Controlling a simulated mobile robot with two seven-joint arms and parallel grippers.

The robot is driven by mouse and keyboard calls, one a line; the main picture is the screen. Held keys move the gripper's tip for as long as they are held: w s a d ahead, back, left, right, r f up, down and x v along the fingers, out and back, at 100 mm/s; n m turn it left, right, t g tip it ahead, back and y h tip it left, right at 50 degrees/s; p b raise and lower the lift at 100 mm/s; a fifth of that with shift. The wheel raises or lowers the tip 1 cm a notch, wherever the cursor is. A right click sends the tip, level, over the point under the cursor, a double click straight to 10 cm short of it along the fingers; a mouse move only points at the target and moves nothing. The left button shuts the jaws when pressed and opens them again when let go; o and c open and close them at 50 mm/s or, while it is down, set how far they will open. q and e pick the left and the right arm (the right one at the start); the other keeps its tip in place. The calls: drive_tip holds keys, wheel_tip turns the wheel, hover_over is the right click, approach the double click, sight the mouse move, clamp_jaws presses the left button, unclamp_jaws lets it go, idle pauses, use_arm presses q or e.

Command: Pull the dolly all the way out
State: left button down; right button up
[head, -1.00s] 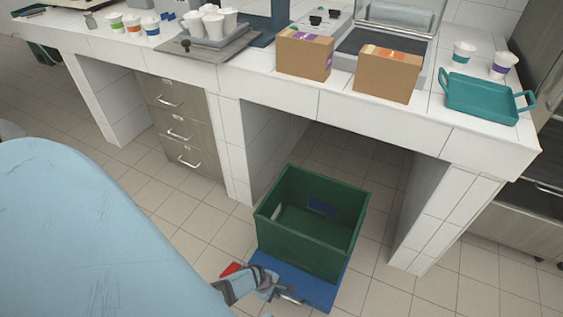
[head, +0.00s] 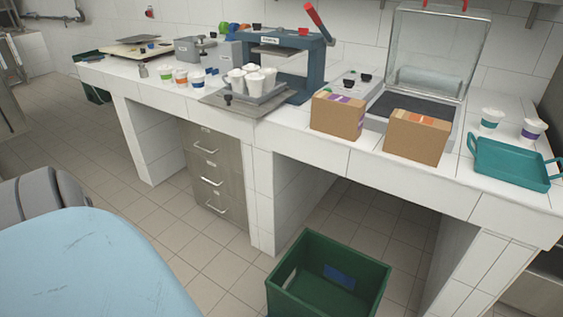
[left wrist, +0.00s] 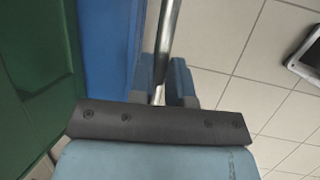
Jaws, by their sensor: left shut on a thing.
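The green crate (head: 284,298) stands in front of the counter opening in the head view, its lower part cut off by the frame edge. The blue dolly under it is out of the head view. In the left wrist view the dolly (left wrist: 105,45) shows as a blue edge beside the green crate wall (left wrist: 35,60). Its metal handle bar (left wrist: 168,35) runs down between my left gripper's fingers (left wrist: 163,78). The left gripper is shut on this handle. My right gripper is in neither view.
The white tiled counter (head: 330,163) stands behind the crate, with tiled supports (head: 262,205) beside the opening. Drawers (head: 212,175) are left of it. Cardboard boxes (head: 416,140) and a teal tray (head: 508,165) sit on top. The floor (head: 150,215) left of the crate is clear.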

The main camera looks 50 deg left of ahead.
use_arm(q)
drive_tip(key=c, duration=1.3)
unclamp_jaws()
drive_tip(key=shift+s+d+f, duration=0.1)
drive_tip(key=shift+s+d, duration=0.05)
drive_tip(key=shift+s, duration=0.25)
drive_tip(key=shift+o, duration=1)
drive_tip(key=shift+w, duration=0.1)
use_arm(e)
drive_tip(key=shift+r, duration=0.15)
use_arm(q)
drive_tip(key=p+v, duration=0.8)
drive_tip(key=v, duration=0.6)
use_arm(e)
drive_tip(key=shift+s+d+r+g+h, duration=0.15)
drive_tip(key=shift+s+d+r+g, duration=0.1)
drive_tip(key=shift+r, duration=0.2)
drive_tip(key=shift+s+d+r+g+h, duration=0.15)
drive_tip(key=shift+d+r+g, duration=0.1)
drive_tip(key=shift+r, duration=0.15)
use_arm(q)
drive_tip(key=shift+w, duration=0.1)
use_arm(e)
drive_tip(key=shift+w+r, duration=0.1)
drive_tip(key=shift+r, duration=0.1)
